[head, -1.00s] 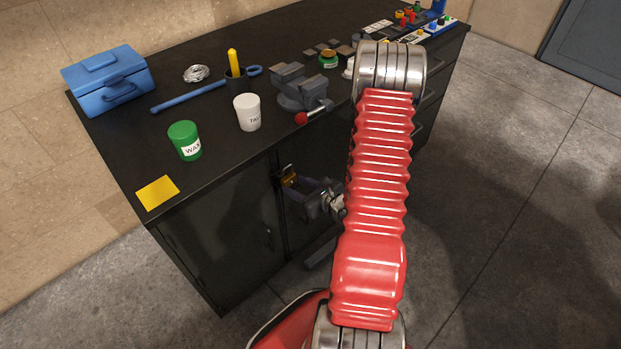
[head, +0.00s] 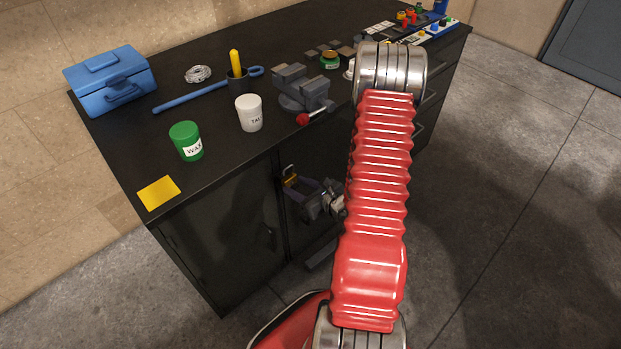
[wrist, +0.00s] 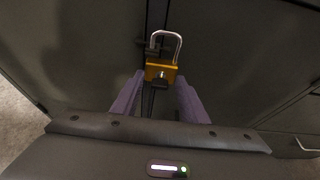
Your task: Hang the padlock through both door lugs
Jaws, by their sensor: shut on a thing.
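The padlock (wrist: 161,72) has a brass-yellow body and a silver shackle (wrist: 165,42), which points up in the wrist view. My gripper (wrist: 158,88) is shut on the padlock's body with its two purple-grey fingers. The shackle is in front of the seam between the two dark cabinet doors, near a small dark lug (wrist: 147,45). I cannot tell whether the shackle passes through any lug. In the head view the padlock (head: 290,180) is small and dark at the door seam, with my gripper (head: 297,184) at its right. My red arm hides part of the cabinet front.
The dark bench top (head: 215,110) holds a green wax tub (head: 185,140), a white tub (head: 249,112), a vise (head: 302,88) with a red-knobbed handle, a blue toolbox (head: 110,80) and a yellow card (head: 158,193). Open floor lies right of the cabinet.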

